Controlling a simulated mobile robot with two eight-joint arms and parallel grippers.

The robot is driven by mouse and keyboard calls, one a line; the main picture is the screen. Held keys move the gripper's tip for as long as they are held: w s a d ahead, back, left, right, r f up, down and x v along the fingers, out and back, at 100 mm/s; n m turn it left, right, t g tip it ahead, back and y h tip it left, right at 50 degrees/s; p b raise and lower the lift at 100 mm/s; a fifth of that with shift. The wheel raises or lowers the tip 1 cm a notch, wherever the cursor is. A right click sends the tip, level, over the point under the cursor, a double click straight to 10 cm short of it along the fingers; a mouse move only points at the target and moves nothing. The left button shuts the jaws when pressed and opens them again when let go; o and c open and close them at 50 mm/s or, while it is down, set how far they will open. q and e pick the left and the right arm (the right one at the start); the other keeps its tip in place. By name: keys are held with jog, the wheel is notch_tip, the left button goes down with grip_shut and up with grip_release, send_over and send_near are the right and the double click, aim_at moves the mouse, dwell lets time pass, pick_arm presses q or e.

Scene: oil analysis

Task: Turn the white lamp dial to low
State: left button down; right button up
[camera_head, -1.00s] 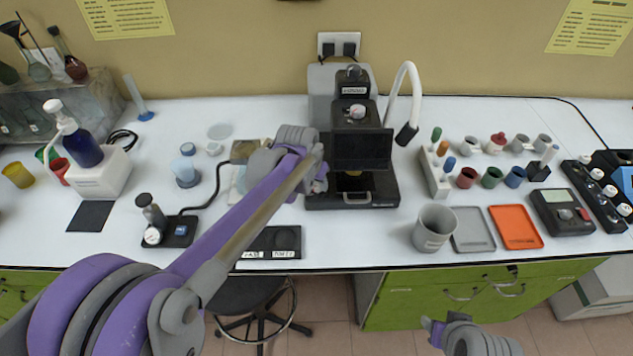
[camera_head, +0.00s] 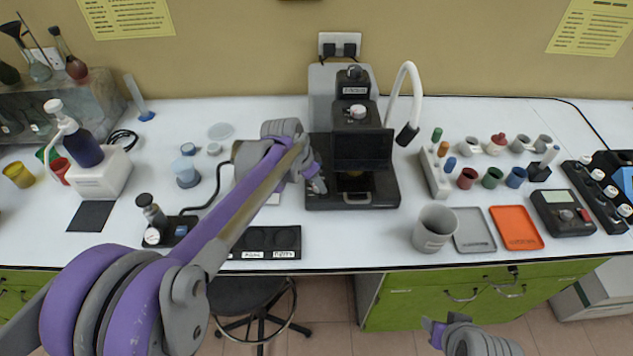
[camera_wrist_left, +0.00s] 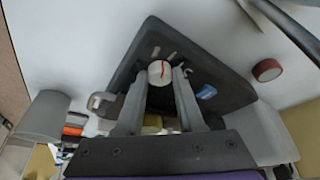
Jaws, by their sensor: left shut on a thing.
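The white lamp dial (camera_wrist_left: 160,72) has a red line on its face and sits on a black base (camera_wrist_left: 205,72) in the left wrist view. My left gripper (camera_wrist_left: 161,80) has one finger on each side of the dial and is shut on it. In the head view my left gripper (camera_head: 318,183) is at the left side of the black microscope-like instrument (camera_head: 360,150); the dial it holds is hidden there. Another white knob (camera_head: 357,111) is on top of that instrument. My right gripper (camera_head: 433,331) shows only partly at the bottom, away from the bench; its jaws are unclear.
A white curved lamp neck (camera_head: 411,85) rises right of the instrument. A grey cup (camera_head: 434,228), a grey tray (camera_head: 473,230) and an orange tray (camera_head: 516,227) stand at the right. A black labelled tray (camera_head: 270,238) lies below my left arm.

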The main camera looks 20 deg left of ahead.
pick_arm(q)
jog(key=shift+a+m+g+h, duration=0.1)
jog(key=shift+m+g+h, duration=0.35)
jog(key=shift+m, duration=1.25)
jog(key=c, duration=0.5)
grip_release()
jog(key=v, duration=1)
jog(key=shift+a+r+p, duration=0.15)
jog(key=shift+r+p, duration=0.2)
jog(key=shift+r, duration=0.05)
